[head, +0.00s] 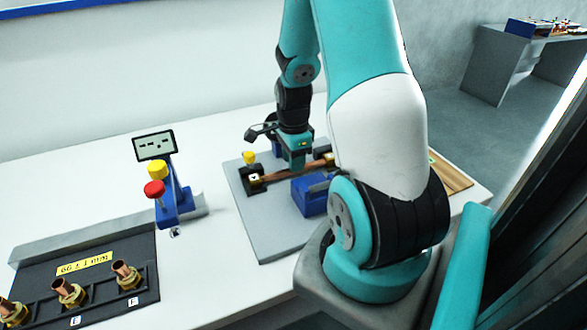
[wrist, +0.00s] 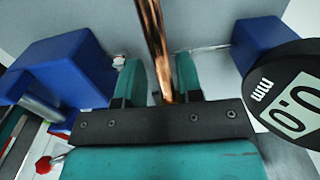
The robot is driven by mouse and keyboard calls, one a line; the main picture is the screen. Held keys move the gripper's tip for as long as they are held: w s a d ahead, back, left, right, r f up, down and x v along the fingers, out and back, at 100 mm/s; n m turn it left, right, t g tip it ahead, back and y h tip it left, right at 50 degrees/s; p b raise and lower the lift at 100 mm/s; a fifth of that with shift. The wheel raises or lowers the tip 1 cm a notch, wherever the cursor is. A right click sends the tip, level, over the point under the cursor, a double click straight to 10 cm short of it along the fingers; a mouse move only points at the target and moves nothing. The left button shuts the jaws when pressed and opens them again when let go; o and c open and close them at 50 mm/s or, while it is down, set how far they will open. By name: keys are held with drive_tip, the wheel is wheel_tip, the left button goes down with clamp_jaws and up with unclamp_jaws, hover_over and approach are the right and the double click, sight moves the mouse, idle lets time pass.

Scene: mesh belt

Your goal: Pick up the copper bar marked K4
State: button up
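A copper bar (head: 277,175) lies across black end holders on a grey plate (head: 262,225). No K4 mark is legible on it. My gripper (head: 296,166) is pointed down over the bar's middle. In the wrist view the bar (wrist: 152,35) runs between the two teal fingers of my gripper (wrist: 159,78). A gap shows on each side of the bar, so the fingers are open around it. The lower part of the bar is hidden behind the dark gripper body.
Blue blocks stand either side of the bar in the wrist view, left (wrist: 62,68) and right (wrist: 262,42). A digital gauge (wrist: 290,98) is close at right. A display post (head: 154,146) and a black rack (head: 110,303) with copper fittings stand left.

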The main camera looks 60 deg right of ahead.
drive_tip(key=shift+f, duration=1.35)
clamp_jaws()
drive_tip(key=shift+r, duration=0.2)
